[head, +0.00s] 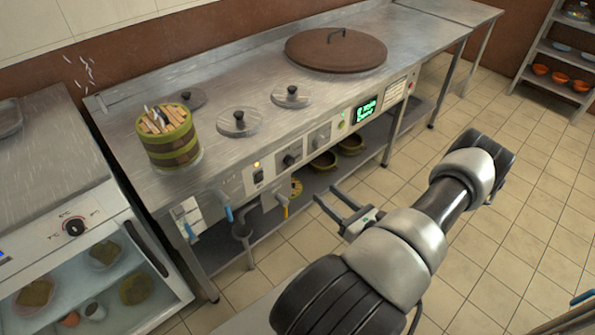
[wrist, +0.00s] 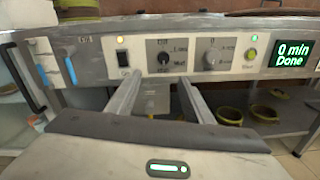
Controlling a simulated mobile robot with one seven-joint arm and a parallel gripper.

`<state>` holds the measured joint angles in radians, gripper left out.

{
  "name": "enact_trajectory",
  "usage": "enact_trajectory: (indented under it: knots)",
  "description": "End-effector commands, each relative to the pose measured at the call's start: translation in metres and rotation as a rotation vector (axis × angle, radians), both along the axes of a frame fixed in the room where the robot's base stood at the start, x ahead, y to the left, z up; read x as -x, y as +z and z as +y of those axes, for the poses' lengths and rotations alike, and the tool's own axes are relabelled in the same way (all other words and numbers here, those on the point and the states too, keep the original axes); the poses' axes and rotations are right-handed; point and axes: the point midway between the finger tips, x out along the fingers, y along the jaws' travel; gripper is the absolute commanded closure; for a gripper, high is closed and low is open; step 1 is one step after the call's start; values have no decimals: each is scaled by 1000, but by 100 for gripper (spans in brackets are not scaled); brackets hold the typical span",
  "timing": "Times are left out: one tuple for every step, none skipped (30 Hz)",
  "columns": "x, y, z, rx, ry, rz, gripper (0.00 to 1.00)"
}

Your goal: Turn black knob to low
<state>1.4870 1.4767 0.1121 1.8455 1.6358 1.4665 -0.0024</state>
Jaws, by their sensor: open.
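The black knob (head: 290,159) is on the front control panel of the steel counter, between a black rocker switch (wrist: 123,59) and a grey knob (wrist: 211,57). In the wrist view, the black knob (wrist: 163,58) is just above and beyond the fingertips, and its small labels are too blurred to read. My gripper (head: 327,192) is open and empty, in front of the panel and apart from it. In the wrist view, its two fingers (wrist: 159,84) point at the panel, a little below the black knob.
A green display (wrist: 291,54) reads "0 min Done". Blue-handled taps (head: 228,213) and a yellow-handled tap (head: 285,211) stick out at the counter's front. A fridge with another black knob (head: 75,227) stands at the left.

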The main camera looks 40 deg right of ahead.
Motion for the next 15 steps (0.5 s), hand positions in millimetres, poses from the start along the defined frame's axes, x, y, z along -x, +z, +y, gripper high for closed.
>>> enact_trajectory:
  knots:
    - [2,-6,-2,-10,-22,-4,53]
    - [2,-7,-3,-12,-29,-4,53]
    - [0,-8,-4,-14,-33,-4,53]
    - [-2,-8,-4,-14,-33,-5,53]
    - [-5,-8,-4,-13,-32,-6,53]
    - [-10,-8,-3,-13,-32,-5,53]
    - [-15,-8,-3,-13,-32,-5,53]
    - [-20,-8,-3,-13,-30,-5,53]
    - [-28,-8,-2,-13,-27,-4,53]
    - [-34,-8,-2,-12,-28,-4,53]
    - [-41,-8,-2,-12,-27,-4,53]
    - [-50,-8,-2,-12,-27,-6,53]
    - [-57,-8,-1,-13,-27,-4,53]
    - [-63,-9,-1,-12,-26,-4,53]
    - [-72,-8,-1,-13,-26,-5,53]
